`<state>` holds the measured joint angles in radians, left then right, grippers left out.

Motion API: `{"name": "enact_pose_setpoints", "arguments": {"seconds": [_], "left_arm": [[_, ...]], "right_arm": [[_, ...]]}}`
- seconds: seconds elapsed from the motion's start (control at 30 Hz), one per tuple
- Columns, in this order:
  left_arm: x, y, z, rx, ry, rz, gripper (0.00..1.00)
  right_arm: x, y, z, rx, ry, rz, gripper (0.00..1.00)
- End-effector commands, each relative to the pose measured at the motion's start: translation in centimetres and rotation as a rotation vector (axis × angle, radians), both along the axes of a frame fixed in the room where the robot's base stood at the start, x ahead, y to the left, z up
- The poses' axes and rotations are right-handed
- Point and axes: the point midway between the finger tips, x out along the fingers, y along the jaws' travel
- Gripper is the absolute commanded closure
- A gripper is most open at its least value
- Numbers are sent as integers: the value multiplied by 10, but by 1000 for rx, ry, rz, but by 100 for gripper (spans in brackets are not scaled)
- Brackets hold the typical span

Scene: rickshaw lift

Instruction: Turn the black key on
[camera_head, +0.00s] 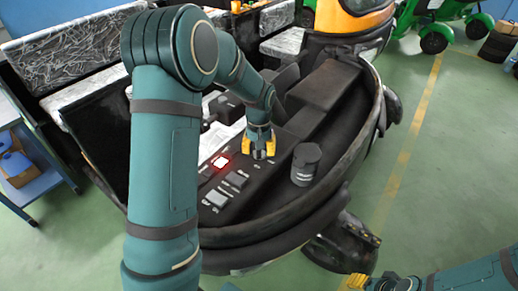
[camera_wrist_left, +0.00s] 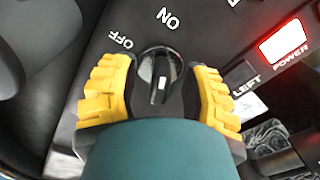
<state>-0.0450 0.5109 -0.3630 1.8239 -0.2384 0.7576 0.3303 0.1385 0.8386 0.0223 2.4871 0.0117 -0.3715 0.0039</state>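The black key (camera_wrist_left: 161,72) is a round knob with a narrow raised handle on the dark panel. In the left wrist view its handle lies roughly in line with the ON label (camera_wrist_left: 168,18); the OFF label (camera_wrist_left: 121,40) is to the upper left. My left gripper (camera_wrist_left: 162,92) has its yellow fingers on both sides of the key, spread apart, with the narrow handle between them and not visibly pinched. In the head view my left gripper (camera_head: 260,148) is down at the panel and hides the key. My right gripper (camera_head: 360,282) shows only partly at the bottom edge.
A red-lit POWER button (camera_wrist_left: 286,41) glows on the panel; it also shows in the head view (camera_head: 221,162). Grey switches (camera_head: 216,198) and a black cylinder (camera_head: 306,164) stand near the left gripper. A blue table (camera_head: 28,180) is at the left.

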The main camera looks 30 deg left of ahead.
Motion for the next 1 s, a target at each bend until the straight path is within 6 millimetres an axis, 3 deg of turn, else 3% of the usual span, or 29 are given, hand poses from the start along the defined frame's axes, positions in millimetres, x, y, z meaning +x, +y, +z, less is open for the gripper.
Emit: {"name": "enact_pose_setpoints", "arguments": {"seconds": [0.27,0.7,1.0], "left_arm": [[1,0,13,0,-5,1,54],[1,0,96,0,-4,0,54],[1,0,120,0,-1,0,54]], "right_arm": [[0,0,0,0,0,0,53],[0,0,0,0,0,0,53],[0,0,0,0,0,0,53]]}}
